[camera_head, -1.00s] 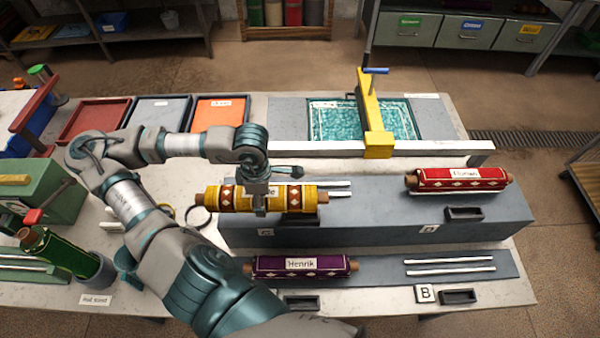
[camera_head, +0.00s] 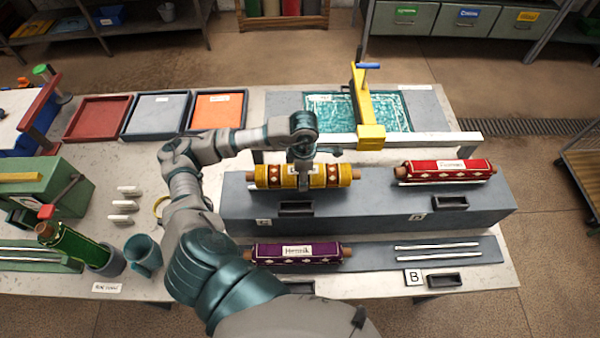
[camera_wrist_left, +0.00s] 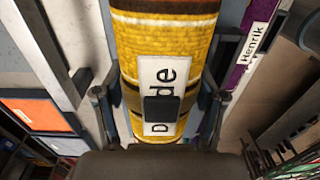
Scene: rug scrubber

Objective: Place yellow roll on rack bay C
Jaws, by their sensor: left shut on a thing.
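The yellow roll (camera_head: 268,177), with a brown diamond-patterned band and wooden ends, lies level over the left part of the upper rack step, at bay C (camera_head: 263,223). My left gripper (camera_head: 304,184) is shut around its middle from above. In the left wrist view the yellow roll (camera_wrist_left: 190,40) fills the space between the fingers, and its white name label is partly covered. The bay's rails are hidden under the roll; I cannot tell whether it touches them. My right gripper is not in view.
A red roll (camera_head: 440,170) lies in bay D to the right. A purple roll (camera_head: 292,253) lies on the lower step in front. Bay B's rails (camera_head: 440,251) are bare. A yellow-armed frame (camera_head: 367,110) stands behind the rack. A green roll (camera_head: 75,243) leans at left.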

